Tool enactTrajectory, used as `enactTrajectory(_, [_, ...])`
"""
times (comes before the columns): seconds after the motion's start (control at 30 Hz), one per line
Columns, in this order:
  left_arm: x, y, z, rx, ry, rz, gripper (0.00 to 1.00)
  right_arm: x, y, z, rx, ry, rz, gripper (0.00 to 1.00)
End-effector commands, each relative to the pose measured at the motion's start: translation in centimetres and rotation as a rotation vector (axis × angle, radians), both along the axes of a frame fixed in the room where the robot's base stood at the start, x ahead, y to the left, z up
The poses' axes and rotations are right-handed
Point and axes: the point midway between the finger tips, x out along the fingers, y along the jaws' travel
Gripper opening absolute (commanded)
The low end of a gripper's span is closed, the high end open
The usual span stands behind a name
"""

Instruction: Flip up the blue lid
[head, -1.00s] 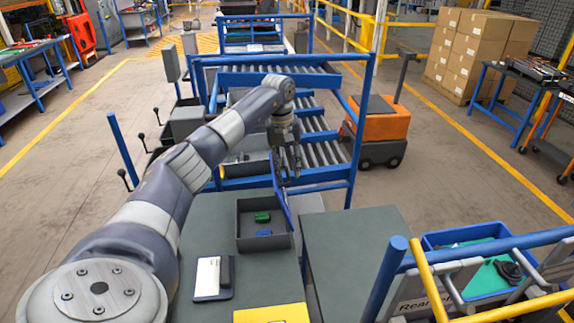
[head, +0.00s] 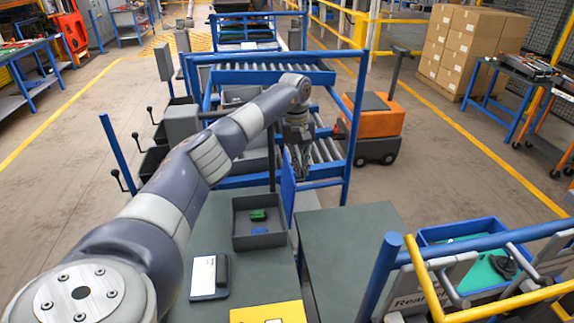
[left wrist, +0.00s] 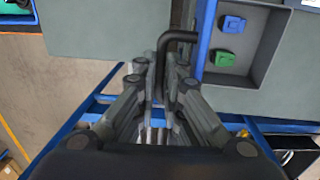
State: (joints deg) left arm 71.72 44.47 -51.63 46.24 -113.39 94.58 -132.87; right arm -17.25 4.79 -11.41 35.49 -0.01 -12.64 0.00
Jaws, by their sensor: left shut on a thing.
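The blue lid (head: 287,188) stands up roughly on edge along the right side of an open grey box (head: 236,242) in the head view. In the left wrist view the lid shows as a narrow blue strip (left wrist: 206,40) beside the box. My left gripper (head: 301,176) is at the right of the lid, high on it. It is shut on the lid's black handle (left wrist: 176,36), which shows between the fingers in the left wrist view. My right gripper is not in view.
A green block (head: 258,215) and a blue block (head: 260,231) lie inside the box. A white-and-grey device (head: 204,275) and a yellow item (head: 268,313) lie on the grey table. A second grey table (head: 350,240) at the right is bare. A blue rack (head: 347,150) stands close behind.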

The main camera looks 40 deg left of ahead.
Motion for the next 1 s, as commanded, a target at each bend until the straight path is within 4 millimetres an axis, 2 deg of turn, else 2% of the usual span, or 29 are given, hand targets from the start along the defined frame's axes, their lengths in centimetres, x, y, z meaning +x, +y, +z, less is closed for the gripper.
enactTrajectory(0.2, [0.8, -0.6, -0.3, 0.001, -0.001, 0.001, 0.00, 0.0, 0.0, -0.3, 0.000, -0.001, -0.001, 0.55])
enactTrajectory(0.33, [0.8, -0.6, -0.3, 0.001, 0.001, 0.001, 0.29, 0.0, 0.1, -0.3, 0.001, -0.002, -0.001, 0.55])
enactTrajectory(0.67, [0.8, -0.6, -0.3, 0.001, 0.000, 0.000, 0.30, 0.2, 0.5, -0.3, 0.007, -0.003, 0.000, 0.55])
enactTrajectory(0.77, [0.8, -0.5, 0.3, 0.001, -0.001, 0.000, 0.30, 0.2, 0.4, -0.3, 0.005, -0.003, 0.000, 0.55])
enactTrajectory(0.87, [0.8, -0.4, 1.6, 0.000, -0.004, 0.000, 0.30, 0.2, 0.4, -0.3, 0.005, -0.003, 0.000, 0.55])
enactTrajectory(1.0, [0.6, -0.3, 4.5, 0.001, -0.005, 0.000, 0.30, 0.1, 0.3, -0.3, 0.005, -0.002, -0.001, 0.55])
